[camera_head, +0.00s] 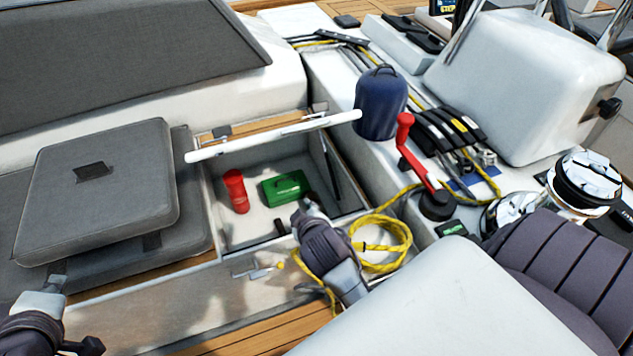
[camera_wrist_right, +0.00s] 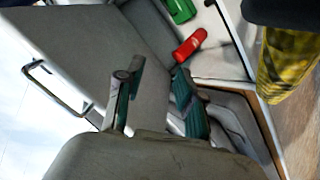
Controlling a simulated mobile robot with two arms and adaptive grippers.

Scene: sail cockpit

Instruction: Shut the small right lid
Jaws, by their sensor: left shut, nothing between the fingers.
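The small right lid (camera_head: 270,137) stands raised over an open locker (camera_head: 212,215) and shows nearly edge-on as a white bar. Inside the locker are a red cylinder (camera_head: 236,190) and a green box (camera_head: 286,187). They also show at the top of the right wrist view. My right gripper (camera_head: 312,203) is over the locker's near right edge, apart from the lid. In the right wrist view its two fingers (camera_wrist_right: 158,98) are spread with nothing visible held. My left gripper (camera_head: 58,270) is at the lower left, shut and empty, by the grey cushion's front edge.
A grey cushion (camera_head: 100,180) lies left of the locker. A coiled yellow rope (camera_head: 385,240) lies to its right, near a red-handled lever (camera_head: 412,150) and a dark blue winch cover (camera_head: 380,103). A metal latch (camera_head: 262,270) is on the front wall.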

